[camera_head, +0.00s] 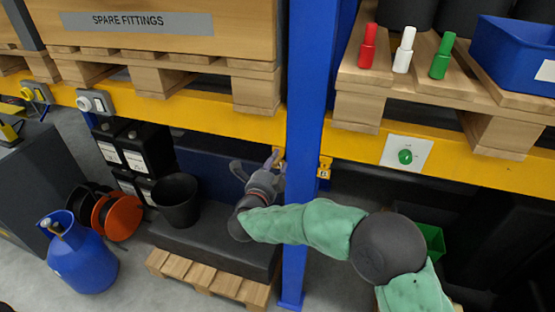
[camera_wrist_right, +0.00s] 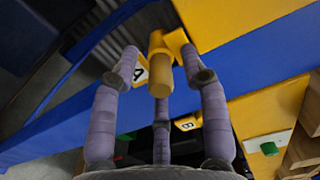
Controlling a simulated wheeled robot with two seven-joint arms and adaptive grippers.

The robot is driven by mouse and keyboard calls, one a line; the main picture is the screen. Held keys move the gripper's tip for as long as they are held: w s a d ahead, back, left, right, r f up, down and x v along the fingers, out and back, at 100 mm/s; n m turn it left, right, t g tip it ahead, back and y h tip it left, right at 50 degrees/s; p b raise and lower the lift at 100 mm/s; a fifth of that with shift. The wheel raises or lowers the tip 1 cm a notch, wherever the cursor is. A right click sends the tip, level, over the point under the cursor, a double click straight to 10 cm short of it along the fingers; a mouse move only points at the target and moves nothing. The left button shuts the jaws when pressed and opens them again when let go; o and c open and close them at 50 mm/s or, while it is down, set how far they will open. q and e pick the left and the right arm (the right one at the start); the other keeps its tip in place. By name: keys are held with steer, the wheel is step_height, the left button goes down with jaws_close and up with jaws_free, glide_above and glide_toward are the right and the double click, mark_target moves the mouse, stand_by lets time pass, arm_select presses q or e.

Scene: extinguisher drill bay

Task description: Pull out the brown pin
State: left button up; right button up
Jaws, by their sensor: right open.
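The brown pin (camera_wrist_right: 160,82) shows in the right wrist view as a short, tan-brown cylinder. It sticks out toward the camera from a yellow fitting (camera_wrist_right: 174,40) beside a label marked A (camera_wrist_right: 139,70). My right gripper (camera_wrist_right: 161,70) is open, with one finger on each side of the pin and a third below it. I cannot tell whether any finger touches it. In the head view my right gripper (camera_head: 277,164) is at the left side of the blue post and hides the pin. My left gripper is not in view.
The blue post (camera_head: 309,150) and yellow beam (camera_head: 460,165) are close to my right arm. A second yellow fitting marked B (camera_head: 324,170) is right of the gripper. A black bucket (camera_head: 176,203) stands on the dark slab (camera_head: 225,252) below.

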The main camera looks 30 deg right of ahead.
stand_by(0.9)
jaws_close()
steer(key=shift+s+a, duration=0.1)
steer(key=shift+a, duration=0.05)
steer(key=shift+v, duration=2.75)
steer(key=shift+s, duration=0.1)
